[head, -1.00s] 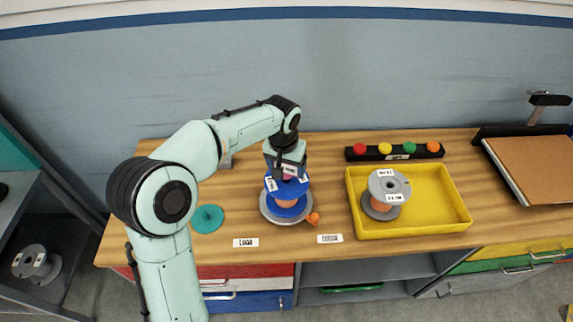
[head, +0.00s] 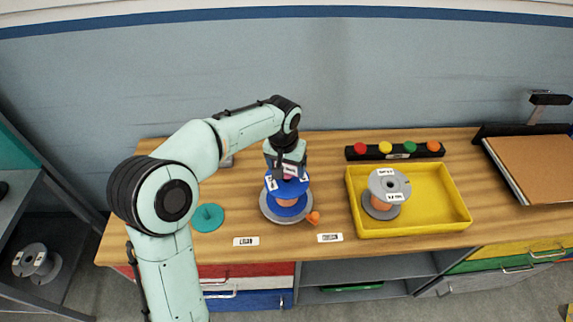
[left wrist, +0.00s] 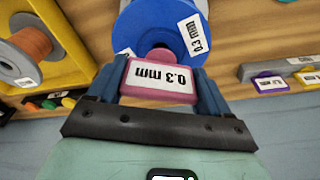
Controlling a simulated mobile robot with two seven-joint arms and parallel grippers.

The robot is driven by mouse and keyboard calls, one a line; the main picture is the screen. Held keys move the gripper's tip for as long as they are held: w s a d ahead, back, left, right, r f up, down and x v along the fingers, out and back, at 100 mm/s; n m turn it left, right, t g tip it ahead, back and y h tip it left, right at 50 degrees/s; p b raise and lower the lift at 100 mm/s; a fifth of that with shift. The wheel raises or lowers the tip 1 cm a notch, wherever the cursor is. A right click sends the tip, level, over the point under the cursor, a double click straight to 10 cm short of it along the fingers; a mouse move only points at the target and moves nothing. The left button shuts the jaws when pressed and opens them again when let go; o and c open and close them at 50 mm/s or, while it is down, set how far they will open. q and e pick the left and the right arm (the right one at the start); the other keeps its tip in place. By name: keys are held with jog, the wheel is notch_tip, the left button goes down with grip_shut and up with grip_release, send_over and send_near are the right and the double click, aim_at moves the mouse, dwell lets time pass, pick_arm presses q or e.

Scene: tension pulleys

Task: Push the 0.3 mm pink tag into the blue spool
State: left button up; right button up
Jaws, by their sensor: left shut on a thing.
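The pink tag (left wrist: 158,80), marked 0.3 mm, is between the fingers of my left gripper (left wrist: 160,86), which is shut on it. In the head view the left gripper (head: 288,172) points down over the top of the blue spool (head: 290,189). The blue spool, wound with orange line, stands on a grey round base on the table. In the left wrist view the blue spool (left wrist: 155,25) lies just beyond the tag, with 0.3 mm labels on its flange. The tag's far edge is close to the spool's hub; I cannot tell how deep it sits. My right gripper is not in view.
A yellow tray (head: 440,218) holds a grey spool (head: 384,180) to the right. An orange knob (head: 313,218) is beside the base. A teal disc (head: 207,218) lies left. A black bar with coloured knobs (head: 394,151) stands behind. Labels lie along the front edge.

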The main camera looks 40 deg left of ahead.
pick_arm(q)
jog(key=shift+f, duration=0.1)
dwell(0.3)
jog(key=shift+f+b, duration=0.6)
jog(key=shift+f, duration=0.4)
jog(key=shift+f, duration=0.1)
jog(key=o, duration=0.9)
jog(key=shift+o, duration=0.2)
notch_tip(320, 180, up, 13)
jog(key=s+p, duration=0.1)
jog(key=s, duration=0.1)
jog(key=shift+d+p, duration=0.3)
